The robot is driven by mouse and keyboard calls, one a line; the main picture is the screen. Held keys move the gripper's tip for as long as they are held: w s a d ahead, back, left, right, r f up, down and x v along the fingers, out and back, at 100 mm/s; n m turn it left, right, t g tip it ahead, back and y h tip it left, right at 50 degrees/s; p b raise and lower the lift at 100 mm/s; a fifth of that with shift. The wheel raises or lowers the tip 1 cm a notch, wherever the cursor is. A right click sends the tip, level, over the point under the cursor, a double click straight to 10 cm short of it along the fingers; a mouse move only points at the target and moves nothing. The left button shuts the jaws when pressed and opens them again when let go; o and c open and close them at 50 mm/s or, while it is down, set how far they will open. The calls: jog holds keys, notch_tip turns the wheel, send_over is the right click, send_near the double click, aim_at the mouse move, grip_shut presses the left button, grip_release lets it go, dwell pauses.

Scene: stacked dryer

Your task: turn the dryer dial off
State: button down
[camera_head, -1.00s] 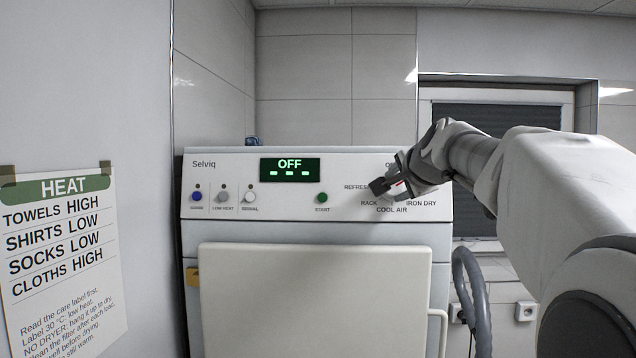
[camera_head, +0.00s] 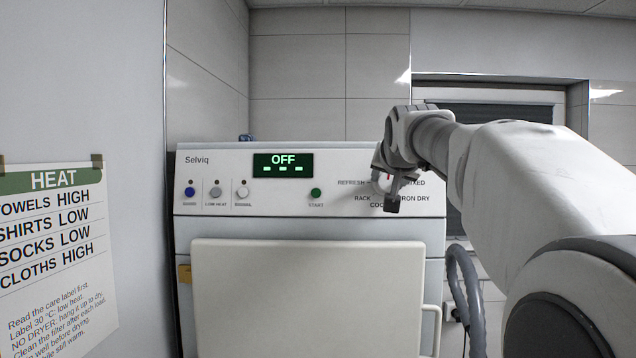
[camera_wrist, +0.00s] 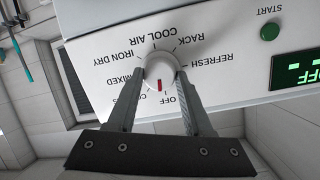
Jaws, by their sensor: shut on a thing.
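The dryer dial (camera_wrist: 160,68) is a round white knob with a red mark, on the dryer's (camera_head: 310,227) front panel. In the wrist view its red mark points toward the wrist, between a partly hidden label starting with C and the OFF label (camera_wrist: 184,98). My gripper (camera_wrist: 161,75) is shut on the dial, one finger on each side. In the head view my gripper (camera_head: 391,190) covers most of the dial and some of its labels. The dryer's display (camera_head: 283,165) reads OFF in green.
Left of the dial are a green START button (camera_head: 316,193) and several small buttons. The pale dryer door (camera_head: 308,300) is below the panel. A heat chart (camera_head: 55,260) hangs on the left wall. A grey hose (camera_head: 468,295) runs at the right.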

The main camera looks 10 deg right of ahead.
jog(key=shift+f+n, duration=0.1)
jog(key=shift+n, duration=0.6)
jog(key=shift+c, duration=1.5)
grip_release()
jog(key=shift+s+a+b, duration=0.1)
jog(key=shift+b, duration=0.2)
jog(key=b+v, duration=0.3)
jog(key=v, duration=1.4)
jog(key=shift+a+r, duration=0.2)
